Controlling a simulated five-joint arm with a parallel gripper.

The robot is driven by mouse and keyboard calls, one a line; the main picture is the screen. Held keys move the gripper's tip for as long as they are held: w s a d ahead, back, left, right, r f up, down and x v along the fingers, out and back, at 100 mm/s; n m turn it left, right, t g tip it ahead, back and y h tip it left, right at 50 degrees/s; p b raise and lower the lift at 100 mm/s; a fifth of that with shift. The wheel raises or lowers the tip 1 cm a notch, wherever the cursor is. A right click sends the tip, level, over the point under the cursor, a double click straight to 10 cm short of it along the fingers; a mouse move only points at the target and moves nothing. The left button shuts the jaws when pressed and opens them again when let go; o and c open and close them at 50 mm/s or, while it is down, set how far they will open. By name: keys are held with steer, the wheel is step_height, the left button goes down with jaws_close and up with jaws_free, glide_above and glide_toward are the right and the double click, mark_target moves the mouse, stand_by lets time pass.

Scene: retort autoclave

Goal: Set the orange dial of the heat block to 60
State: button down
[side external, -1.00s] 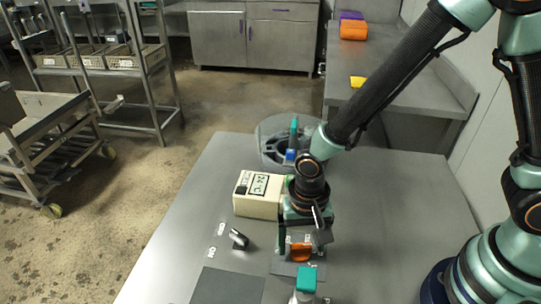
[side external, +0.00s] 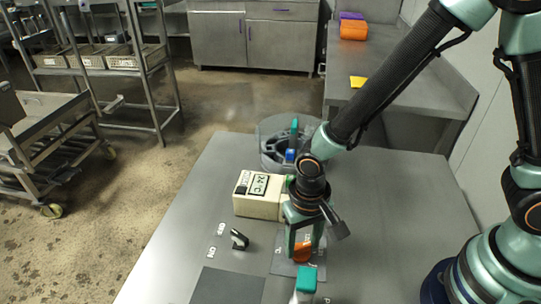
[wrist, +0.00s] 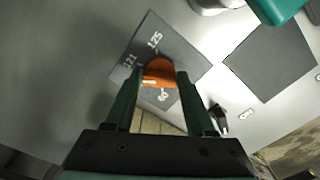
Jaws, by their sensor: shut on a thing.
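The orange dial (side external: 303,253) sits on a grey plate (side external: 283,268) on the table. In the wrist view the dial (wrist: 158,70) lies between my fingers, and the plate (wrist: 187,58) carries the printed marks 125, 121 and 60. A pale mark shows on the dial's near side, roughly between 121 and 60; its exact reading is hard to tell. My gripper (wrist: 158,77) is shut on the dial, pointing down. In the side view my gripper (side external: 305,240) partly hides the dial and its marks.
A cream box (side external: 260,194) with a temperature display stands behind my gripper. A black lever switch (side external: 239,239) is at left, and a dark mat (side external: 228,287) lies in front. A teal-capped container (side external: 307,279) stands close in front of the dial.

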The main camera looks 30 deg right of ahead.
mark_target(303, 244)
steer(key=n, duration=0.4)
steer(key=shift+d+n, duration=0.1)
steer(key=shift+n, duration=0.3)
steer(key=n, duration=0.5)
steer(key=shift+d, duration=0.1)
steer(key=n, duration=0.5)
steer(key=shift+w+d+n, duration=0.1)
steer(key=shift+w+n, duration=0.05)
steer(key=shift+n, duration=0.25)
steer(key=shift+w+n, duration=0.1)
steer(key=shift+n, duration=2.4)
steer(key=shift+c, duration=1.2)
jaws_free()
step_height(303, 244, up, 12)
